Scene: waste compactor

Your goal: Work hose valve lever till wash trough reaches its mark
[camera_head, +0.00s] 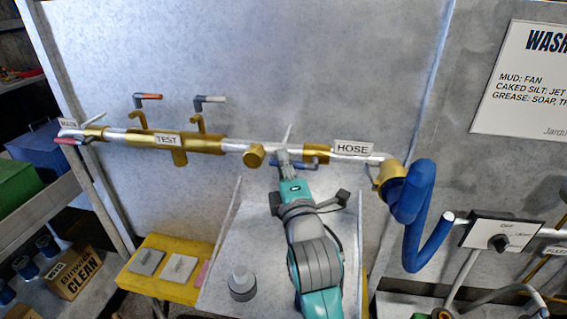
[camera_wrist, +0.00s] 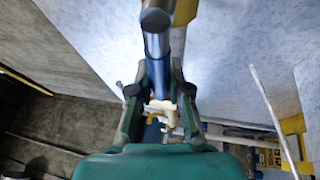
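The HOSE label (camera_head: 353,148) sits on the right part of a silver pipe with brass fittings. A blue lever (camera_head: 309,166) shows at the pipe just left of this label. My gripper (camera_head: 282,158) is up at the pipe beside it, partly hiding the valve. In the wrist view a silver rod with a blue sleeve (camera_wrist: 158,73) lies between the two fingers of my gripper (camera_wrist: 161,68). Whether the fingers press on it is unclear. A pale grey trough-like surface (camera_head: 222,272) is below my arm. I make out no level mark or water.
Left along the pipe are the TEST label (camera_head: 167,140), red and grey levers, and a MAIN label (camera_head: 68,122). A yellow stand (camera_head: 160,285) with grey pads is lower left.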

